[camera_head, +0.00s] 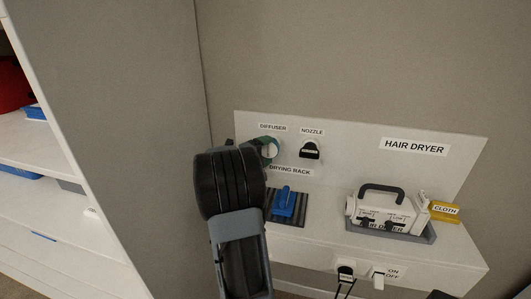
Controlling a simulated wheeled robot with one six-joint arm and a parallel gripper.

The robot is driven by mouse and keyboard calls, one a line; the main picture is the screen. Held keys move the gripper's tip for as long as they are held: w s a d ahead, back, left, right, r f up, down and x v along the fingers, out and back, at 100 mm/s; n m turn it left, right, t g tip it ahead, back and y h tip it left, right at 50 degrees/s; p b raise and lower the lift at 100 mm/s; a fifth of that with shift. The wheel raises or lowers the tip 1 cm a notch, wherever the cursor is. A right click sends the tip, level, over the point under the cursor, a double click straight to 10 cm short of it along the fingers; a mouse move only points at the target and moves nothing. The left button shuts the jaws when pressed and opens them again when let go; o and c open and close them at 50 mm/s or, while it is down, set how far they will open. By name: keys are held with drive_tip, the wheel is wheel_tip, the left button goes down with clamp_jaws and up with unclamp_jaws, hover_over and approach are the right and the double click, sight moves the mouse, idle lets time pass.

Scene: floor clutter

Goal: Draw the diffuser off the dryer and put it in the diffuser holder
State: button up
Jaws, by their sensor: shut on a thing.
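The white hair dryer (385,212) with a black handle lies in a grey tray on the shelf at the right, and no diffuser shows on its left end. My gripper (257,147) is at the board's left end, just under the DIFFUSER label, mostly hidden behind my dark arm. It is shut on the diffuser (270,151), of which a pale round part shows beside dark green parts. The diffuser holder under that label is largely covered by them, and I cannot tell whether the diffuser touches it.
A black nozzle (310,150) hangs under the NOZZLE label, close to the right. A blue item (285,201) lies on the dark drying rack (310,212) below. A yellow cloth (444,212) is beside the dryer. A plug and switch are on the front edge. White shelves stand at far left.

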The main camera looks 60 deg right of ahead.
drive_tip(key=o, duration=1)
drive_tip(key=shift+c, duration=0.2)
drive_tip(key=b+v, duration=0.2)
drive_tip(key=v, duration=1.1)
drive_tip(key=shift+w+a+b, duration=0.15)
drive_tip(key=shift+a+b, duration=0.15)
drive_tip(key=shift+a, duration=0.05)
